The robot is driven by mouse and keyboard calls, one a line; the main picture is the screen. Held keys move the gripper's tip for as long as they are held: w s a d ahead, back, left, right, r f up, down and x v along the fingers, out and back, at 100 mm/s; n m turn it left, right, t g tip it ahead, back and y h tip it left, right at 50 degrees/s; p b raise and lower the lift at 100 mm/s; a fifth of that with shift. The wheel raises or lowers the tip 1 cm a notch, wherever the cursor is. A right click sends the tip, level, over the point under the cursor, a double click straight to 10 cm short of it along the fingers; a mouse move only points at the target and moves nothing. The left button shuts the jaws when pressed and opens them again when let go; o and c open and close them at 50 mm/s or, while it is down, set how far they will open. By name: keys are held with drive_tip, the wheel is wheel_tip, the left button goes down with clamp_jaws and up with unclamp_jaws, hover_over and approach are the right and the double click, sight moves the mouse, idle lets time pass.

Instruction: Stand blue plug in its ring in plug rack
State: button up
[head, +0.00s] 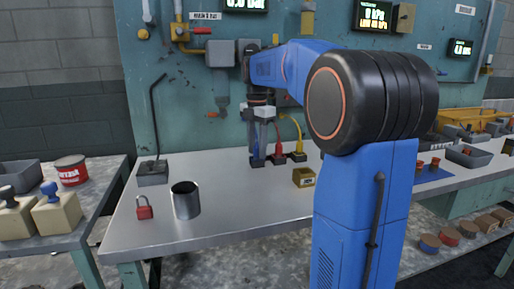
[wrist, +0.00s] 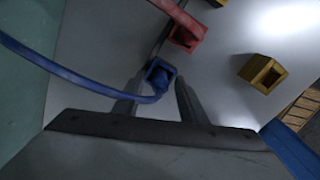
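The blue plug (head: 255,152) with its blue cable is at the left of a row of plugs on the bench, low between my fingers. It also shows in the wrist view (wrist: 159,76), within its square ring, with the cable running off left. My gripper (head: 262,145) points down over it, with its fingers on either side. In the wrist view my fingers (wrist: 160,90) stand apart, with the plug between and a little beyond them; they look open. The plug rack is a row of small dark blocks (head: 278,160). Fingers partly hide the plug's lower end.
The red plug (head: 277,150) and yellow plug (head: 299,146) stand close to the right. A yellow open box (head: 303,177) sits in front. A metal cup (head: 186,200), red padlock (head: 144,208) and a dark block with a bent rod (head: 153,173) are to the left.

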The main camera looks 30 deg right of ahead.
drive_tip(key=shift+r, duration=0.15)
wheel_tip(320, 180, up, 12)
idle(0.6)
idle(0.5)
